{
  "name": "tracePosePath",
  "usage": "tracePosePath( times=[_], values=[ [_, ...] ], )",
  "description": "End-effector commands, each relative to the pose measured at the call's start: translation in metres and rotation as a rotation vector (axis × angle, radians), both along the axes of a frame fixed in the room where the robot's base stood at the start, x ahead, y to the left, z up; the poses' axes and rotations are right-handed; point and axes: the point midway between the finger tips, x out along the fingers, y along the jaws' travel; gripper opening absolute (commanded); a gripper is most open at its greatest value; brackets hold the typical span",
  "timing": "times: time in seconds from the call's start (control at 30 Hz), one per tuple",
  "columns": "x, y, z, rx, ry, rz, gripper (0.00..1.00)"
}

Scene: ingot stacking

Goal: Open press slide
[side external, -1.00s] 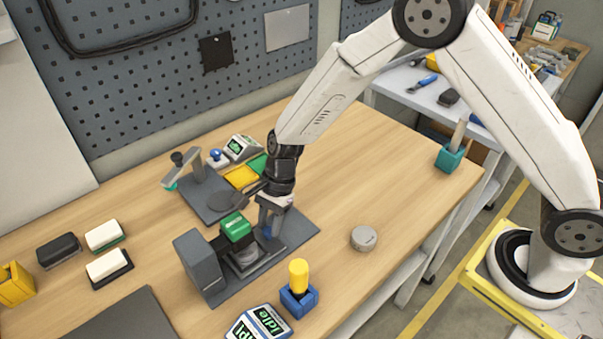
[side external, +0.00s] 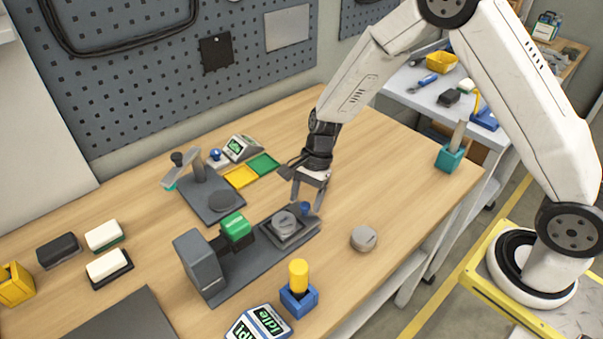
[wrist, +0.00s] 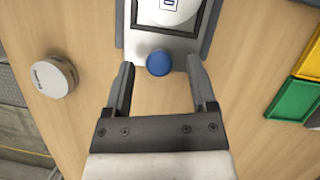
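The press (side external: 200,262) is a dark grey block with a green head (side external: 236,226) on a long grey base. Its slide (side external: 290,238) is out to the right, clear of the head, with a round grey disc (side external: 285,221) on it. The slide's blue knob (side external: 304,208) is at its outer end and also shows in the wrist view (wrist: 158,62). My gripper (side external: 309,197) is just above the slide's outer end. In the wrist view its two fingers (wrist: 160,68) are apart, one each side of the knob, with gaps on both sides. It holds nothing.
A grey puck (side external: 364,238) lies on the bare table to the right. A yellow-handled item in a blue holder (side external: 299,298) and an idle display (side external: 259,324) stand in front. A second fixture (side external: 209,196) and yellow and green pads (side external: 252,170) are behind.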

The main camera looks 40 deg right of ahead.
Motion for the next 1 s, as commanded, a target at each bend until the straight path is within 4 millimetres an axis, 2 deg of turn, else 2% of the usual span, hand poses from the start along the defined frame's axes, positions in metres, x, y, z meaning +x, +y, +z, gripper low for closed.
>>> tracePosePath(
  times=[0.27,0.47,1.0],
  values=[
    [-0.001,0.0,0.0,0.0,0.002,0.001,0.72],
    [0.001,-0.003,0.007,0.0,0.0,0.0,0.72],
    [0.007,-0.026,0.064,0.0,-0.001,0.0,0.72]
  ],
)
